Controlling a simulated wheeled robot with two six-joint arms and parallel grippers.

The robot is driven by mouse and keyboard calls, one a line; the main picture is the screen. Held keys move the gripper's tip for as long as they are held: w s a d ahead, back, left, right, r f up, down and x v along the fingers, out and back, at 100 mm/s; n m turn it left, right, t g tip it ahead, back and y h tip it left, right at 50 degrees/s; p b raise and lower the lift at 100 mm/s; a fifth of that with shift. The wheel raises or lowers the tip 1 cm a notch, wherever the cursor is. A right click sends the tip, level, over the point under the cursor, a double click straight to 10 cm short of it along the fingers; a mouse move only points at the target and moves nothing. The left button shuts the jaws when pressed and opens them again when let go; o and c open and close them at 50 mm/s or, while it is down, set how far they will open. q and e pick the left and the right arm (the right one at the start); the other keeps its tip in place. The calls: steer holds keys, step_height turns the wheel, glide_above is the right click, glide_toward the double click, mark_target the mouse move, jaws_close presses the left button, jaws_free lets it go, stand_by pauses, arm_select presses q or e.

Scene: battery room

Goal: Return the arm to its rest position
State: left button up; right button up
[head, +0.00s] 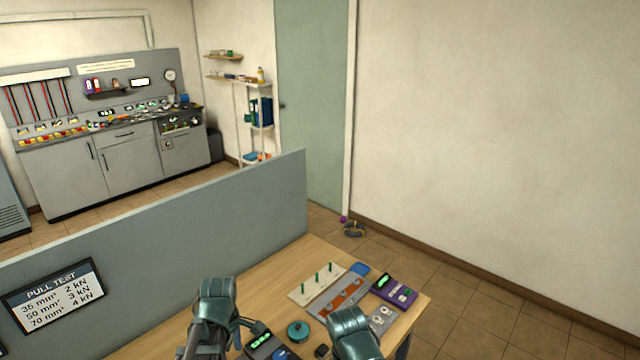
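My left arm shows at the bottom of the head view, as a teal link (217,300) standing up in front of the wooden table (265,285). My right arm shows at the bottom, right of it, as a teal link (352,332) over the table's near part. No fingertips of either gripper show, so I cannot see whether they hold anything.
On the table are a board with green pegs (317,283), a grey tray with an orange-brown piece (340,298), a purple device (394,290), a teal round item (298,331) and a dark meter (262,343). A grey partition (190,235) with a pull-test sign (52,296) stands behind.

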arm_select(q)
steer(key=s+d+f+m+b, duration=0.3)
steer(key=d+m, duration=0.5)
steer(key=m, duration=0.2)
steer(key=s+d+f+m+b, duration=0.3)
steer(key=s+d+f+m, duration=0.1)
steer(key=d+m, duration=0.5)
steer(key=shift+s+m+y, duration=0.2)
steer(key=shift+m+y, duration=0.2)
steer(key=shift+m, duration=0.5)
